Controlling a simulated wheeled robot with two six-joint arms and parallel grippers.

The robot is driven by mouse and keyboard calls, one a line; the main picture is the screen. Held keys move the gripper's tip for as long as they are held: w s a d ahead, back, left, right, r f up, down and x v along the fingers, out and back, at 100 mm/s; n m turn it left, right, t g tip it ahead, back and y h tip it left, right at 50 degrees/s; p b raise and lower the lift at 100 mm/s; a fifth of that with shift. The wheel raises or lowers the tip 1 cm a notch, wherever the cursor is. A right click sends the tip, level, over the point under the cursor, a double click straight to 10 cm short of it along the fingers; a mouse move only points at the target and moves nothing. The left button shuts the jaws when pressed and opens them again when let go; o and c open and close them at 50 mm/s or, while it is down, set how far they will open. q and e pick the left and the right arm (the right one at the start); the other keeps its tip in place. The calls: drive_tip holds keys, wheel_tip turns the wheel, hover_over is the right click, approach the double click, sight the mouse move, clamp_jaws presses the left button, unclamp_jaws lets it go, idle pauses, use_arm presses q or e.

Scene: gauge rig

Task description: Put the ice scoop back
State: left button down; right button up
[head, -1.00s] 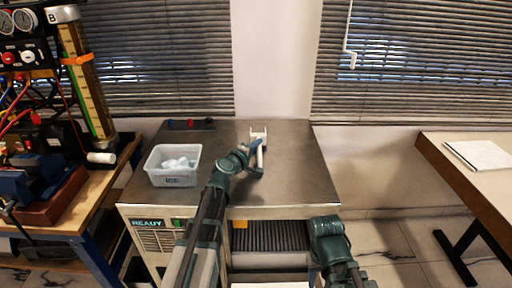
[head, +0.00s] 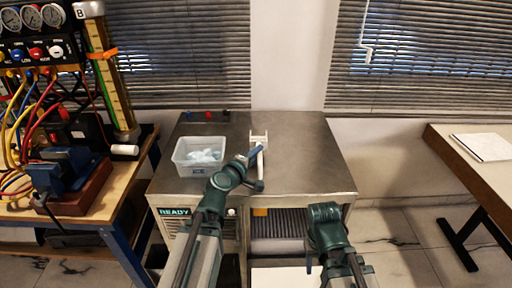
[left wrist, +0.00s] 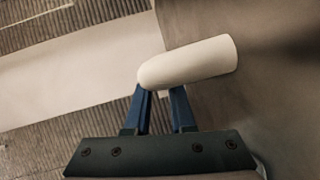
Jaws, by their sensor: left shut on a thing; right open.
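The ice scoop is in my left gripper (head: 256,157). Its pale rounded handle (left wrist: 190,62) lies across the blue fingertips in the left wrist view, and the fingers are shut on it. In the head view the white handle (head: 260,166) shows at the gripper, over the steel top of the ice machine (head: 305,150). A white piece with upright prongs (head: 259,137) is just beyond it; I cannot tell whether they touch. The scoop's bowl is not clearly seen. My right gripper (head: 309,258) is low in front of the machine, mostly hidden by its arm, open and empty.
A clear bin (head: 184,167) of ice stands left on the machine top. Small coloured knobs (head: 208,115) are at the back edge. The top's right side is clear. A gauge rig bench (head: 128,178) is left, a table with paper (head: 482,147) right.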

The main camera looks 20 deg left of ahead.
use_arm(q)
drive_tip(key=shift+s, duration=0.15)
drive_tip(key=w+d+r+p, duration=0.3)
drive_tip(key=w+d, duration=0.3)
drive_tip(key=w, duration=0.2)
wheel_tip(320, 180, down, 7)
drive_tip(key=b, duration=0.6)
drive_tip(key=shift+r+b, duration=0.2)
drive_tip(key=shift+b, duration=0.1)
drive_tip(key=shift+f+b, duration=0.65)
drive_tip(key=shift+b, duration=0.05)
drive_tip(key=c, duration=0.7)
unclamp_jaws()
drive_tip(key=shift+s, duration=0.1)
